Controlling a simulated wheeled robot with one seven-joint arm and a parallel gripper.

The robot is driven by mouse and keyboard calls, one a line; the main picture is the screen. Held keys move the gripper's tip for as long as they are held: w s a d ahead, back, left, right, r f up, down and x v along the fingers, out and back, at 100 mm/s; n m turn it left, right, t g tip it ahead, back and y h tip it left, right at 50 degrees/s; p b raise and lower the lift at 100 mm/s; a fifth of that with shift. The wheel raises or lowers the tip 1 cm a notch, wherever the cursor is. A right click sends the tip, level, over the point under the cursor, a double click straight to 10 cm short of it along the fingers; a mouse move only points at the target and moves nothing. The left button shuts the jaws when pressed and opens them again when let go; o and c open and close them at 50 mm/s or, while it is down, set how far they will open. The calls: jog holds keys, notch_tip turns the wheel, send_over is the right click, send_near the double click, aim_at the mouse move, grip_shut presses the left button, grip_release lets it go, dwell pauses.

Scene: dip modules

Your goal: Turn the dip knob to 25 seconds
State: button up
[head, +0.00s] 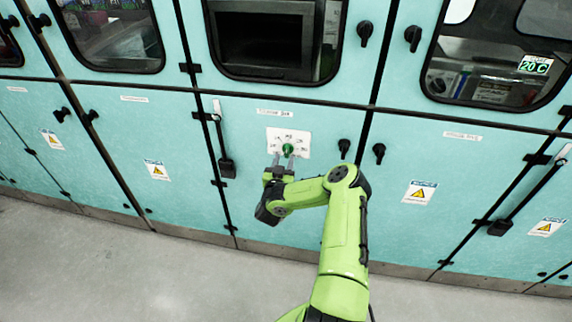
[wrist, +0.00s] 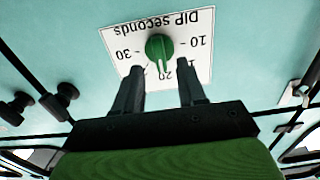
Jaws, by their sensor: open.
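The green dip knob (wrist: 159,48) sits on a white dial plate (wrist: 118,40) marked "DIP seconds", seen upside down in the wrist view. The marks 30, 20 and 10 are readable; my fingers cover other parts of the scale. The knob's ridge appears to point at the 20 mark. In the head view the knob (head: 288,149) and plate (head: 303,139) are on a teal cabinet door. My gripper (head: 283,160) is in front of the plate's lower part. In the wrist view my gripper (wrist: 160,70) is open, its fingertips either side of the knob's lower end, with visible gaps.
Black door latches (head: 344,147) stick out right of the plate, and a black handle bar (head: 223,150) hangs to its left. A windowed door (head: 277,38) is above. The grey floor (head: 120,270) in front of the cabinets is clear.

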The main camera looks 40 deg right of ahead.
aim_at(287, 153)
jog(key=b+x, duration=0.2)
jog(key=x, duration=0.1)
jog(key=shift+w+d+f+b, duration=0.1)
jog(key=shift+d+f+b, duration=0.1)
jog(key=shift+b, duration=0.2)
jog(key=shift+w+d+r, duration=0.15)
jog(key=shift+w+r, duration=0.05)
jog(key=shift+r, duration=0.05)
grip_shut()
